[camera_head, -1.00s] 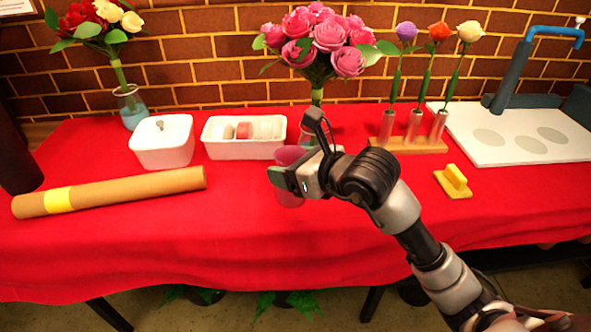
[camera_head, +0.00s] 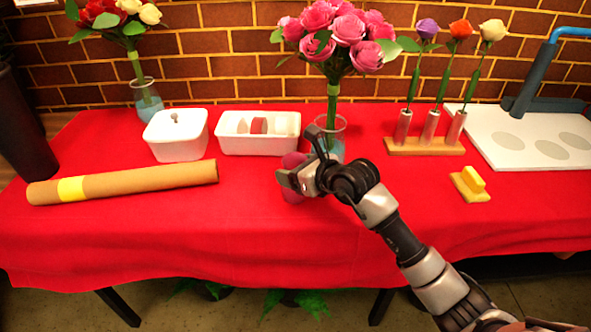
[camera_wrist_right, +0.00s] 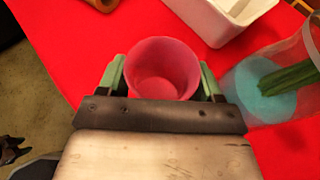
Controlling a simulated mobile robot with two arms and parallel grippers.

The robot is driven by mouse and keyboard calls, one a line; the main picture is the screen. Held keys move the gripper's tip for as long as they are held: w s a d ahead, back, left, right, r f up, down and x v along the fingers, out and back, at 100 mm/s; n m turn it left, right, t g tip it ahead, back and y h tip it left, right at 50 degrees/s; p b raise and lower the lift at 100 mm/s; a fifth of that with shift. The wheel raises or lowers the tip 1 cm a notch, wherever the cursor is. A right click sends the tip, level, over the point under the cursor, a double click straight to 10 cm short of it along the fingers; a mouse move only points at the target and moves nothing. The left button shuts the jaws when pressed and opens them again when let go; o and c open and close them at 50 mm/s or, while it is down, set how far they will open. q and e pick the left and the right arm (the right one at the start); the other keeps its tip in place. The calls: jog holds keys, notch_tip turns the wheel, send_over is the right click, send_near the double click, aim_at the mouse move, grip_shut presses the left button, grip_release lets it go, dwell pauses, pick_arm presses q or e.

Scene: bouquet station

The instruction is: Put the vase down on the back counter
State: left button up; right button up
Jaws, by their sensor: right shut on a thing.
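The pink vase (camera_wrist_right: 163,68) is between the green-padded fingers of my right gripper (camera_wrist_right: 161,78) in the right wrist view, its open mouth facing the camera and its inside empty. In the head view the right gripper (camera_head: 290,180) is shut on the vase (camera_head: 293,161), which is mostly hidden behind the fingers. It is over the red-covered counter (camera_head: 240,225), near the middle. I cannot tell whether the vase's base touches the cloth. My left gripper is not in view.
A glass vase (camera_head: 333,135) with pink roses stands just behind my right gripper. A white divided tray (camera_head: 258,148), a lidded white box (camera_head: 176,143) and a cardboard tube (camera_head: 140,183) are to the left. A wooden flower rack (camera_head: 425,148) and yellow-handled block (camera_head: 471,184) are right. Front cloth is clear.

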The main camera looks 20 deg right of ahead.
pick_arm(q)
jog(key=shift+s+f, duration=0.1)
pick_arm(e)
jog(key=shift+r, duration=0.1)
jog(key=o, duration=1.7)
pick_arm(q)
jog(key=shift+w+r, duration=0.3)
pick_arm(e)
jog(key=shift+s+d+r, duration=0.15)
jog(key=shift+s+d, duration=0.05)
jog(key=shift+s, duration=0.1)
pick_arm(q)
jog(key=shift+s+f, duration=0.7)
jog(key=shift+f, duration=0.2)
pick_arm(e)
jog(key=v, duration=1.1)
jog(key=shift+s, duration=0.15)
